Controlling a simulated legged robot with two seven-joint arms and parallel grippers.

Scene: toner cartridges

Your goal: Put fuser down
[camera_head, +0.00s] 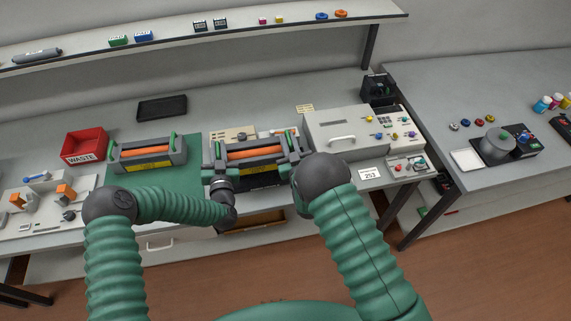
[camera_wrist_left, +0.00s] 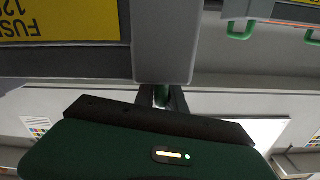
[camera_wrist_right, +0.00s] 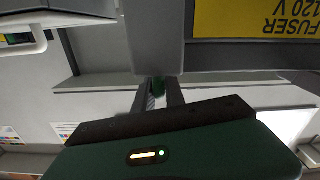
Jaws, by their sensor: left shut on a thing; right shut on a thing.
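The held fuser, a grey unit with an orange roller (camera_head: 255,152), is between my two grippers in the head view, over the front of the bench. Its yellow label shows in the left wrist view (camera_wrist_left: 62,20) and in the right wrist view, reading FUSER 120 V (camera_wrist_right: 240,18). My left gripper (camera_wrist_left: 162,96) is shut on a green handle at its left end. My right gripper (camera_wrist_right: 158,88) is shut on the green handle at its right end. A second, similar fuser (camera_head: 148,153) rests on a green mat (camera_head: 180,181) to the left.
A red WASTE bin (camera_head: 84,146) stands left of the mat, with a black tray (camera_head: 162,107) behind. A grey machine with a white handle (camera_head: 341,141) stands to the right. Fixtures with orange blocks (camera_head: 65,191) are at far left. The mat's front part is clear.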

